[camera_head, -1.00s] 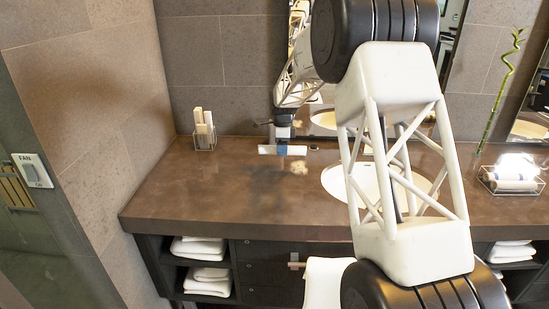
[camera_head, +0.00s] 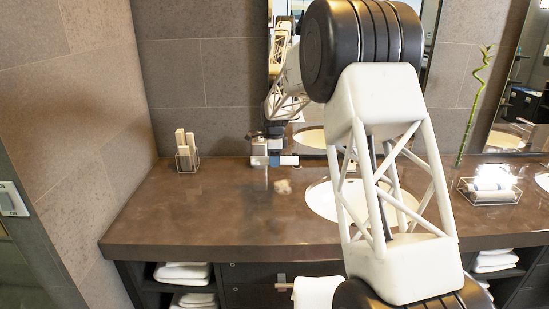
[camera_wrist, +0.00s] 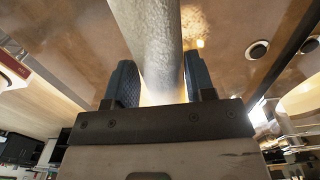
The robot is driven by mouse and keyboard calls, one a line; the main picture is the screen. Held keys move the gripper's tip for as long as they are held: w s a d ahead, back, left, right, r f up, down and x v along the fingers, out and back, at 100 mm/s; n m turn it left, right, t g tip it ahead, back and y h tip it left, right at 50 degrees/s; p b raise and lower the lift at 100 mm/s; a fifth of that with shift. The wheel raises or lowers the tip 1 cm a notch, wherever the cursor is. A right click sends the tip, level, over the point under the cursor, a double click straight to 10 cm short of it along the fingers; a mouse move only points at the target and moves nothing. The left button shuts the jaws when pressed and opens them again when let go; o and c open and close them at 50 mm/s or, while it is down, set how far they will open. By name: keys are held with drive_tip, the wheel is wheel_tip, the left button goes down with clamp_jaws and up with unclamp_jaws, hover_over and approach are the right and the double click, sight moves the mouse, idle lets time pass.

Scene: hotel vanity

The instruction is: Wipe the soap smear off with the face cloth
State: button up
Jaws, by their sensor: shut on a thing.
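My gripper (camera_head: 274,160) is shut on the face cloth (camera_head: 290,160), a pale rolled cloth sticking out on both sides of the blue fingers. It is at the back of the brown counter, near the mirror; I cannot tell whether the cloth touches the counter. In the wrist view the cloth (camera_wrist: 148,42) is between the two dark ribbed fingers (camera_wrist: 160,85) and extends past them. The soap smear (camera_head: 283,187) is a pale blotch on the counter, in front of and slightly right of the gripper. A pale mottled patch also shows beside the cloth in the wrist view (camera_wrist: 194,20).
A white sink (camera_head: 322,200) lies right of the smear, partly behind my arm. A wire holder (camera_head: 187,160) with upright pale items stands at the back left. A wire tray (camera_head: 490,190) with rolled items is at right. The counter's left and front are clear.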

drive_tip(key=shift+f, duration=2.1)
drive_tip(key=shift+r, duration=0.35)
